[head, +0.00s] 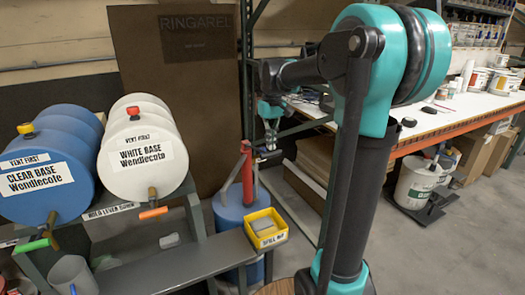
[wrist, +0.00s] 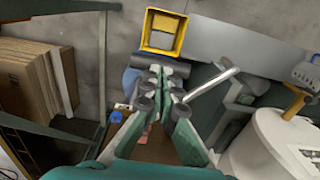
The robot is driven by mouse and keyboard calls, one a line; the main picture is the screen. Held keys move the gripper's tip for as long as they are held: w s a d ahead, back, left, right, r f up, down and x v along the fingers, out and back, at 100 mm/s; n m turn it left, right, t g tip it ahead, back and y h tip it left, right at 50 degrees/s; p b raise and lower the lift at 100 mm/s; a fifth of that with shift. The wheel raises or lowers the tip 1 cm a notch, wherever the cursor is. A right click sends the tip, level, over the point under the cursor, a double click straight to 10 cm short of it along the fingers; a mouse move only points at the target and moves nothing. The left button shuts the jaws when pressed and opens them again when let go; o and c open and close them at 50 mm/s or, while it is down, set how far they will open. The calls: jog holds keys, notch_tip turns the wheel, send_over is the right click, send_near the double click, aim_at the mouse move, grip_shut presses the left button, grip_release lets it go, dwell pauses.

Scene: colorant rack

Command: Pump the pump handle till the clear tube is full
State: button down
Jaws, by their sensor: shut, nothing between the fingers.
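A red pump (head: 246,165) stands upright on a blue drum (head: 235,215), with a grey angled pipe (head: 230,172) sloping down to its left. A dark bar (head: 268,154) at the pump's upper right looks like the pump handle; a dark horizontal bar (wrist: 160,66) also shows in the wrist view, just beyond my fingertips. My gripper (head: 270,138) is above the drum, close to the pump top. In the wrist view my gripper (wrist: 165,88) is shut and empty; I cannot tell whether it touches the bar. I cannot make out a clear tube or its level on the pump.
A yellow bin (head: 266,229) sits on the grey shelf (head: 180,262) beside the pump. White (head: 140,150) and blue (head: 45,165) barrels lie at left. A workbench (head: 460,115) stands at right. Cardboard (wrist: 25,85) leans at left in the wrist view.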

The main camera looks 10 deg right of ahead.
jog(key=shift+f, duration=1.15)
dwell(1.0)
jog(key=shift+r, duration=0.1)
jog(key=shift+r, duration=1.4)
notch_tip(320, 180, up, 6)
jog(key=s+d+f+m+t, duration=0.1)
jog(key=s+d+f+t, duration=0.1)
jog(key=s+f, duration=0.9)
jog(key=s+d+f+m+t, duration=0.2)
jog(key=s+f, duration=0.9)
jog(key=f, duration=0.5)
jog(key=shift+f+m, duration=0.3)
